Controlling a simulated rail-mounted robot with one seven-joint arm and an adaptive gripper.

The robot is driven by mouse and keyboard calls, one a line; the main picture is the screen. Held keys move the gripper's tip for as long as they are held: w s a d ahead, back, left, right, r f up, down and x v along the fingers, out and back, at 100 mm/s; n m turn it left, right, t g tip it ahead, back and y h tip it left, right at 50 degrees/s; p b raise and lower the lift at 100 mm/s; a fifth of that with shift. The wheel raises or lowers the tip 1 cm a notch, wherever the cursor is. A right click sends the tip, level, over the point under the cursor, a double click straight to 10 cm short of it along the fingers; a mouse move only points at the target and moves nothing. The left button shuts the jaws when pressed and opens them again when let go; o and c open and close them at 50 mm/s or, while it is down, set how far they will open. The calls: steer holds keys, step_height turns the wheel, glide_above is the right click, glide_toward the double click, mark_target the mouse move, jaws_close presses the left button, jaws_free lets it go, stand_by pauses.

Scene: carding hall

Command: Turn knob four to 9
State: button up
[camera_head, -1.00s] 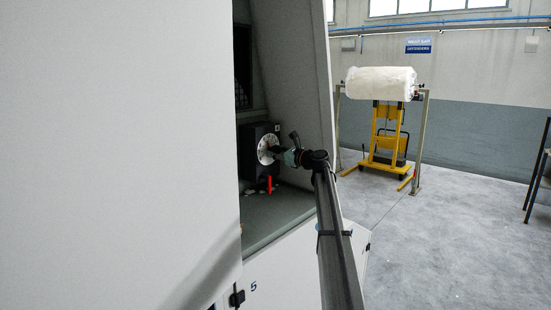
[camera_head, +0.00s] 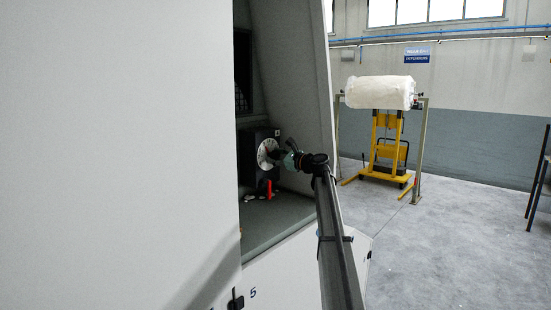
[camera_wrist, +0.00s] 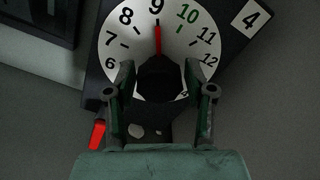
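In the wrist view, a white dial (camera_wrist: 205,50) with black numbers and a green 10 sits on a dark box (camera_wrist: 236,36). A label reading 4 (camera_wrist: 251,18) is on its upper right corner. The dark round knob (camera_wrist: 158,80) is at the dial's middle, and its red pointer (camera_wrist: 158,42) lines up with 9. My gripper (camera_wrist: 158,76) has its two green fingers apart, one on each side of the knob; they look clear of it, though contact is hard to judge. In the head view, my gripper (camera_head: 288,159) is in front of the dial (camera_head: 267,153).
A red lever (camera_wrist: 97,133) hangs below the box, and it also shows in the head view (camera_head: 269,189). Pale scraps (camera_head: 250,198) lie on the cabinet ledge (camera_head: 275,218). A large white panel (camera_head: 120,150) fills the left. A yellow lift (camera_head: 386,150) stands behind on open floor.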

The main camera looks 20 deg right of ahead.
steer(key=shift+s, duration=0.1)
steer(key=v, duration=1.2)
stand_by(0.4)
